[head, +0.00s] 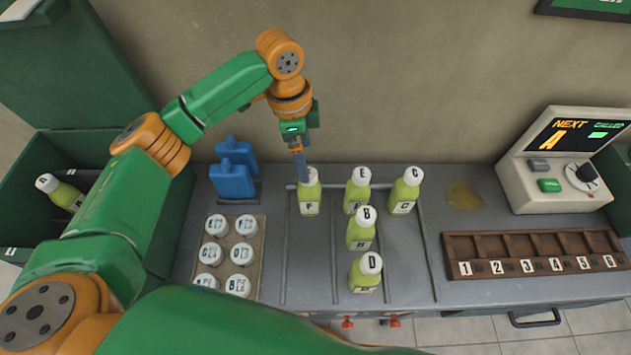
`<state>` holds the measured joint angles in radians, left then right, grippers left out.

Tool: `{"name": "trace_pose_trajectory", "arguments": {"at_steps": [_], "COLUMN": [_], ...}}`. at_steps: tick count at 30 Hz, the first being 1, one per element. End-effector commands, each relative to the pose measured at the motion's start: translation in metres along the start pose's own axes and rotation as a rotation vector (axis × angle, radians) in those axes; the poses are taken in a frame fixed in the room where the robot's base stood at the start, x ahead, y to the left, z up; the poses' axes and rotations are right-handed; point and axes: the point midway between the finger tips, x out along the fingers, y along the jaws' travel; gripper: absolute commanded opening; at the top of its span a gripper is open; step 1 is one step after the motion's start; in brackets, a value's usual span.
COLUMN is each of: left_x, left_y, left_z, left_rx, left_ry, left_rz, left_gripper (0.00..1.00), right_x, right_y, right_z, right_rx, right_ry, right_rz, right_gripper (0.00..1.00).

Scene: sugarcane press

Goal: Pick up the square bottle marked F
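The bottle marked F (310,208) stands upright on the grey counter at the back left of the group. It has a pale green body, a white cap and a white label with a dark F. My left gripper (301,170) points down right at its cap, with a blue-grey finger overlapping the cap's left side. I see the fingers nearly edge-on, so their opening and any contact with the cap are unclear. My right gripper is not in view.
Bottles marked E (357,196), C (404,196), B (361,236) and D (366,272) stand close by on the railed counter (400,250). Left are white-lidded jars (241,254) and blue objects (233,182). Bottle A (62,193) leans in a green bin. A numbered rack (535,260) sits right.

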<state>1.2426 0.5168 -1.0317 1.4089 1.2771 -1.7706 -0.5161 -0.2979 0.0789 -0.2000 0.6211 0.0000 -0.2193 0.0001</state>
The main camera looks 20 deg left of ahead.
Motion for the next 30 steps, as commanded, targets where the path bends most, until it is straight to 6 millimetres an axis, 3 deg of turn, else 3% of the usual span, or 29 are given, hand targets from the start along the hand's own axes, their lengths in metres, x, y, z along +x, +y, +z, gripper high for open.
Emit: {"name": "trace_pose_trajectory", "arguments": {"at_steps": [1,3,11,17,24,30], "left_x": [0.018,0.03,0.065,0.08,0.125,0.134], "left_y": [0.0,0.0,0.0,0.001,0.002,0.001], "left_z": [0.002,0.004,0.008,0.008,0.009,0.009], "left_rx": [0.0,0.0,0.0,-0.001,-0.002,0.001], "left_ry": [0.0,0.0,0.0,-0.002,-0.002,-0.001], "left_rz": [0.0,0.0,0.0,0.002,0.003,-0.002], "left_gripper": [1.0,1.0,1.0,1.0,1.0,1.0], "right_x": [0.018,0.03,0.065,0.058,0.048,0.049], "right_y": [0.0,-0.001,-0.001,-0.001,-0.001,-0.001], "right_z": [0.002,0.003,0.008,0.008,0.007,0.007], "right_rx": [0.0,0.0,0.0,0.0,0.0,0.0], "right_ry": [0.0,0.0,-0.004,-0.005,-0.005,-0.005], "right_rz": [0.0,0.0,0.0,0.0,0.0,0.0], "right_gripper": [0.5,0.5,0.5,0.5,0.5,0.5]}}
